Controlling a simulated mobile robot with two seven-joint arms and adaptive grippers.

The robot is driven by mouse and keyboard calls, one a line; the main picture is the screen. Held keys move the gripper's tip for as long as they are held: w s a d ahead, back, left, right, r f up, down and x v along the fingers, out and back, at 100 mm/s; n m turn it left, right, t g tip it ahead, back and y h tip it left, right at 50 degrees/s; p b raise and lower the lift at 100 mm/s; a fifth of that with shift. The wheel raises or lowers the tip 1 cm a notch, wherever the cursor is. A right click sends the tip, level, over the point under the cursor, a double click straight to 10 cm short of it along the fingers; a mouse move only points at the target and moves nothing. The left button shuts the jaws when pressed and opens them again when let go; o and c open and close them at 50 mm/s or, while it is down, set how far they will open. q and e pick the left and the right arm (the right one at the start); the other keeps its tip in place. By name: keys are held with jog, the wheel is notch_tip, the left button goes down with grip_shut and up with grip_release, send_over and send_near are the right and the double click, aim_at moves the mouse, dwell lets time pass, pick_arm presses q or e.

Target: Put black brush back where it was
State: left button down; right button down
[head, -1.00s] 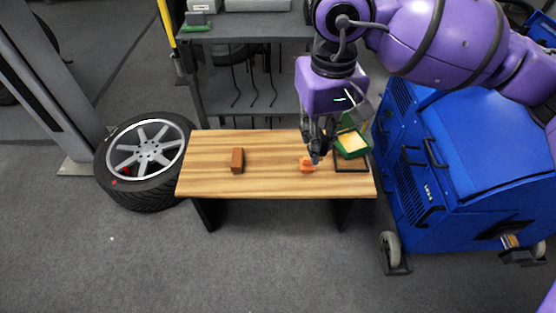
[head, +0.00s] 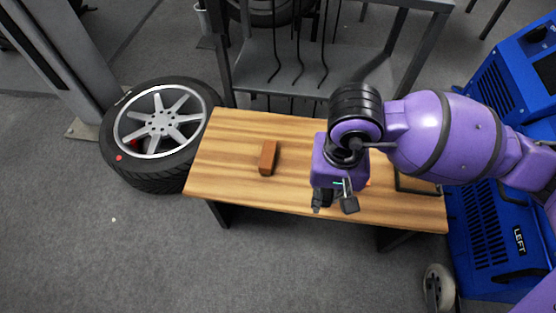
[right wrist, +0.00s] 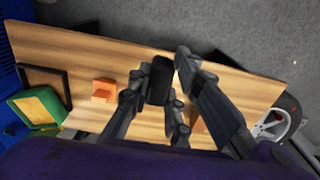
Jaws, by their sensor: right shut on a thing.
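My right gripper (head: 335,203) hangs over the front edge of the wooden bench (head: 232,140). In the right wrist view its fingers (right wrist: 160,92) are shut on a dark, blocky thing, the black brush (right wrist: 160,80), held above the bench top. In the head view the brush cannot be told apart from the dark fingers. A black-rimmed square frame (head: 415,185) lies on the bench's right end, partly hidden by my arm; it also shows in the right wrist view (right wrist: 62,82). My left gripper is not in view.
A brown block (head: 268,158) stands left of my gripper. A wheel (head: 160,130) lies left, a blue machine (head: 500,215) stands right, and a grey rack (head: 310,60) stands behind.

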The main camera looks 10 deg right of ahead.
jog(key=shift+w+f, duration=0.1)
jog(key=shift+f, duration=0.55)
jog(key=w+d+f+b, duration=0.1)
jog(key=w+f, duration=0.2)
jog(key=w, duration=0.1)
jog(key=w+d+f+b, duration=0.1)
jog(key=w+f+b, duration=0.1)
jog(key=w+f, duration=0.1)
jog(key=w+d+f+b, duration=0.1)
jog(key=w+f, duration=0.1)
jog(key=w, duration=0.3)
jog(key=shift+w+f, duration=0.3)
jog(key=shift+f, duration=0.1)
jog(key=shift+w+f+b, duration=0.15)
jog(key=shift+f+b, duration=0.25)
jog(key=shift+f, duration=0.55)
jog(key=shift+w+f+b, duration=0.15)
jog(key=shift+f+b, duration=0.2)
jog(key=shift+f, duration=0.55)
jog(key=shift+f, duration=0.2)
jog(key=c, duration=1.6)
grip_release()
jog(key=shift+r, duration=0.1)
